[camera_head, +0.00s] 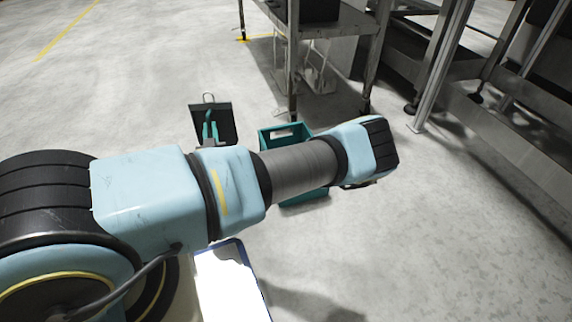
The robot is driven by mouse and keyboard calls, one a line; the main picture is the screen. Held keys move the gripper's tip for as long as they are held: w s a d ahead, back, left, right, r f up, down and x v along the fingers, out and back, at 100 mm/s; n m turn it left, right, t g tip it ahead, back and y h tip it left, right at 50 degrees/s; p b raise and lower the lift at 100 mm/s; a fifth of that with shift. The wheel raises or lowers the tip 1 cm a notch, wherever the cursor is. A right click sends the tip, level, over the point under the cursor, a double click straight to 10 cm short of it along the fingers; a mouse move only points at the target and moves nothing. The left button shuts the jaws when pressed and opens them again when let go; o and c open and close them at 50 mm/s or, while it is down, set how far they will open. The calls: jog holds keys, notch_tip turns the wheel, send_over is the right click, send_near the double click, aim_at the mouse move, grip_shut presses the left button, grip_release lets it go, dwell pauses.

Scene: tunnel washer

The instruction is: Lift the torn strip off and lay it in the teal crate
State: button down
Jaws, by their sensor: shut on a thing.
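The teal crate (286,133) stands on the floor near the middle of the head view. My arm crosses in front of it and hides most of it; its back rim shows above the arm and a bit of its lower side below. My gripper is hidden behind the end of my arm, close to the crate's right side. I cannot see its fingers or what they hold. The torn strip is not visible.
A black dustpan (226,115) with a teal brush (211,130) lies left of the crate. A metal table (338,16) stands behind the crate. Metal frames on legs (441,65) stand at the right. The floor at the front right is clear.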

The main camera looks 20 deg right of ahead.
jog(key=s+d+f+m+g+h+b, duration=0.1)
jog(key=d+f+h+b, duration=0.1)
jog(key=d, duration=1.2)
jog(key=s+d+f+m+h+b, duration=0.1)
jog(key=s+d+f+h, duration=0.15)
jog(key=d, duration=1.05)
notch_tip(320, 180, down, 6)
jog(key=b, duration=0.6)
jog(key=shift+w+y, duration=0.3)
jog(key=shift+y, duration=0.05)
